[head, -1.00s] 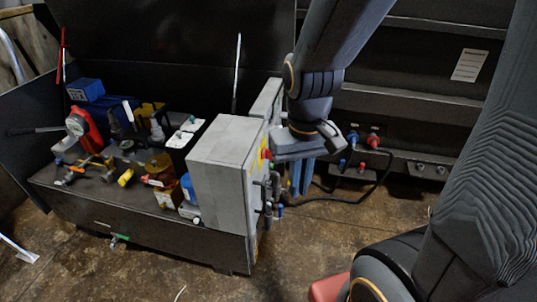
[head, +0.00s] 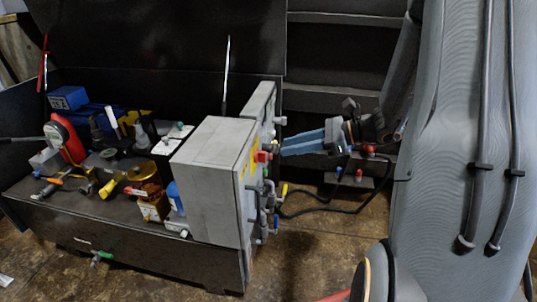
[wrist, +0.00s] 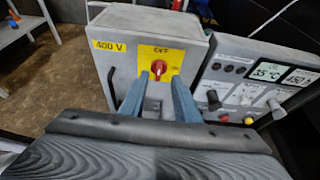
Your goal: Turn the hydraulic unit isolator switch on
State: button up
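The isolator switch is a red rotary knob (wrist: 158,67) on a yellow plate (wrist: 176,54) marked OFF, on the front of a grey box (wrist: 117,58). The knob's handle looks roughly upright. In the head view the red knob (head: 262,156) sticks out of the right side of the grey box (head: 212,175). My gripper (wrist: 159,77) is open, with its two blue-grey fingers apart. In the wrist view the knob appears between the fingertips. In the head view my gripper (head: 284,148) points left at the knob, with a small gap between them.
A control panel (wrist: 262,80) with displays and knobs stands right of the box. Pipes (head: 268,205) run below the switch. Several tools and bottles crowd the bench (head: 75,215) left of the box. A dark cable (head: 325,210) hangs below my gripper.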

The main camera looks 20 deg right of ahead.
aim_at(265, 152)
jog(key=x, duration=0.7)
jog(key=shift+w+a+f, duration=0.1)
jog(key=shift+a, duration=0.15)
jog(key=shift+c, duration=0.4)
grip_shut()
